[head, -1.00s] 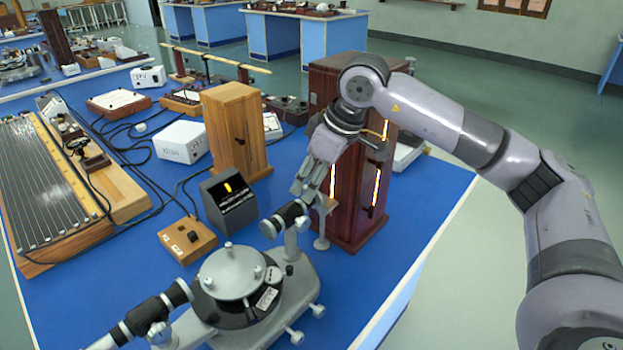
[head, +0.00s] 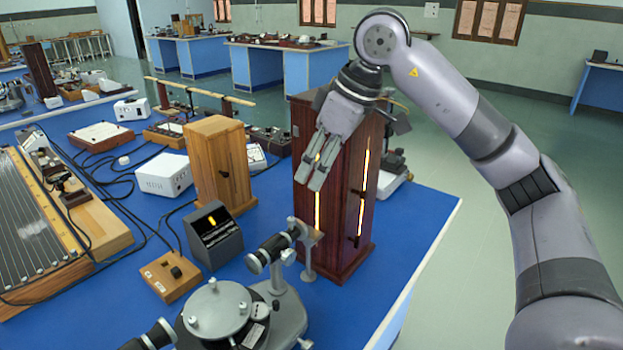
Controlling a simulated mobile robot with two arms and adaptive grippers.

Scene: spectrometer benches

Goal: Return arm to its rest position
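My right arm comes in from the right. Its gripper (head: 314,181) hangs fingers down in front of the dark red wooden lamp cabinet (head: 338,245), above the eyepiece end of the spectrometer (head: 218,312). Nothing shows held between its two fingers, which look close together; from this angle I cannot tell whether they are open or shut. The gripper appears clear of the spectrometer's black-and-grey tube (head: 274,246). Whether it touches the cabinet is hard to judge. My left gripper is out of view. The spectrometer's lower part is cut off by the bottom edge.
The blue bench (head: 415,225) also carries a light wooden cabinet (head: 219,178), a dark display box (head: 213,238), a small wooden switch box (head: 170,277) and a white box (head: 164,175), with black cables running between. Free floor lies beyond the bench's right edge.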

